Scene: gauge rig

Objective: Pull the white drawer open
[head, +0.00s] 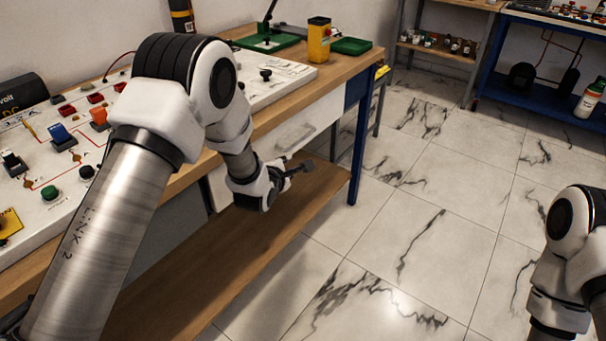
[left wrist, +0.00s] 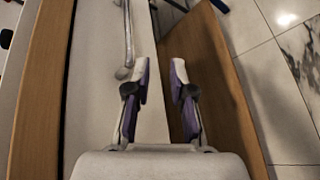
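The white drawer (head: 325,117) sits under the wooden bench top in the head view. Its front shows as a pale panel (left wrist: 95,95) in the left wrist view. A light grey bar handle (head: 296,138) is on its front, partly hidden by my gripper and arm. The handle (left wrist: 128,40) also shows in the left wrist view, left of and ahead of my fingers. My left gripper (head: 300,168) is open and empty in front of the drawer, its fingers (left wrist: 162,78) apart and not around the handle. My right arm shows at the right edge; its gripper is out of view.
The bench top (head: 344,68) overhangs above the drawer and carries a panel of switches and a yellow container (head: 319,40). A wooden lower shelf (head: 240,250) lies below. A blue leg (head: 360,150) stands right of the drawer. The tiled floor (head: 440,220) in front is clear.

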